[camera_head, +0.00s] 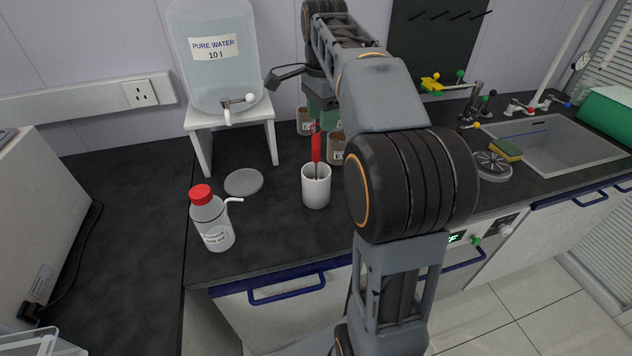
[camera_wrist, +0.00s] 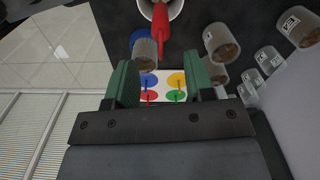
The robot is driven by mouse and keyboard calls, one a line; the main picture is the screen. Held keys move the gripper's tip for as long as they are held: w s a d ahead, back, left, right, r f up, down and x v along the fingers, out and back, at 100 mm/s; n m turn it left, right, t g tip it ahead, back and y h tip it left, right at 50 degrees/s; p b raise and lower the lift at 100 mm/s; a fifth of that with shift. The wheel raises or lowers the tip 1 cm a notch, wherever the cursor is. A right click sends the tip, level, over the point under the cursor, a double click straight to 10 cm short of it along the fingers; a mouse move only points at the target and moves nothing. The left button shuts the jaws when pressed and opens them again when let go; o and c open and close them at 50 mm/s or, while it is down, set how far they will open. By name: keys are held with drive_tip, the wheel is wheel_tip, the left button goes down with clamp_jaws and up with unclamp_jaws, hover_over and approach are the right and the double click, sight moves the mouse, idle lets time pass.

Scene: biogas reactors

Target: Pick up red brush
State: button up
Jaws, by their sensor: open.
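The red brush (camera_head: 317,147) stands handle-up in a white cup (camera_head: 316,190) on the dark counter, its lower end hidden inside the cup. In the wrist view the red brush (camera_wrist: 160,32) is at the top, leaning out of the white cup (camera_wrist: 175,8). My gripper (camera_head: 322,112) is just behind the handle in the head view and partly hidden by my arm. In the wrist view my gripper (camera_wrist: 162,82) shows two green fingers spread apart. The brush is beyond the fingertips, not between them.
Brown-filled jars (camera_wrist: 221,43) stand close to the fingers. A card with coloured spots (camera_wrist: 163,87) shows between them. A red-capped bottle (camera_head: 212,221), grey disc (camera_head: 244,182) and water tank stand (camera_head: 201,150) are left of the cup. A sink (camera_head: 560,148) is at right.

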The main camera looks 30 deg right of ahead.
drive_tip(key=shift+w+a+f+b, duration=0.15)
drive_tip(key=shift+f+b, duration=0.25)
drive_tip(key=shift+f, duration=1.65)
drive_tip(key=shift+c, duration=0.5)
clamp_jaws()
drive_tip(key=shift+r, duration=0.1)
